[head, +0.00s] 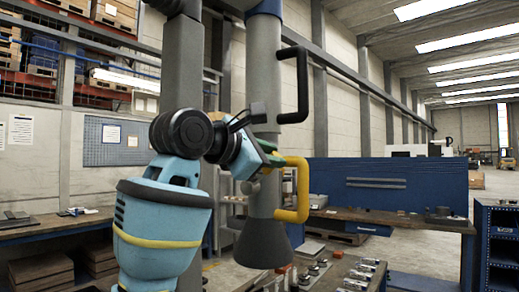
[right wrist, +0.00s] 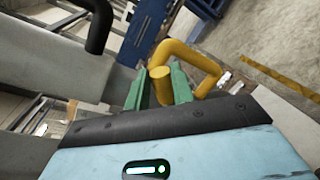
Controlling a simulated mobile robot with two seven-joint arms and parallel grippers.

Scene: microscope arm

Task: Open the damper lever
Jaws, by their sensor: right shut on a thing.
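A yellow bracket-shaped handle (head: 303,190), which I take to be the damper lever, is at the side of a grey vertical duct (head: 264,75) above its dark flared hood (head: 262,243). My right gripper (head: 273,159) is at the handle's upper end. In the right wrist view, the green fingers of my right gripper (right wrist: 160,88) stand on either side of the yellow handle (right wrist: 193,58), shut on its near end. The inner finger faces are partly hidden. My left gripper is not in view.
A black handle (head: 302,85) juts from the duct above the yellow one. A workbench (head: 400,220) with a blue back panel (head: 420,183) stands behind at right. Small parts (head: 362,275) lie on a low surface near the hood. A blue cabinet (head: 500,245) is at far right.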

